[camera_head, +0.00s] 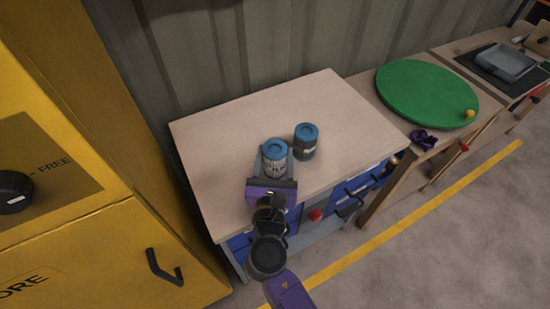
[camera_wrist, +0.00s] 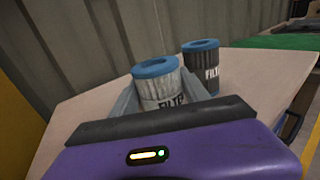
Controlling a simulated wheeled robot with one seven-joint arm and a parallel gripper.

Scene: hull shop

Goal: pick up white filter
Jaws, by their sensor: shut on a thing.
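The white filter (camera_head: 274,158) is a pale cylinder with a blue ring top and dark lettering, upright at the wooden cabinet top (camera_head: 230,130). My gripper (camera_head: 273,163) is shut on it, with grey fingers on either side. In the wrist view the white filter (camera_wrist: 158,84) stands between the fingers (camera_wrist: 160,97), its lower part hidden by my purple gripper body. I cannot tell whether its base touches the top. A second, darker grey filter (camera_head: 306,141) with a blue top stands just to the right, apart from it; it also shows in the wrist view (camera_wrist: 201,66).
A corrugated wall (camera_head: 230,50) runs behind the cabinet. A yellow cabinet (camera_head: 100,190) stands at the left. At right, a bench carries a green disc (camera_head: 425,92), a yellow ball (camera_head: 470,113) and a purple object (camera_head: 423,139). The cabinet top is otherwise clear.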

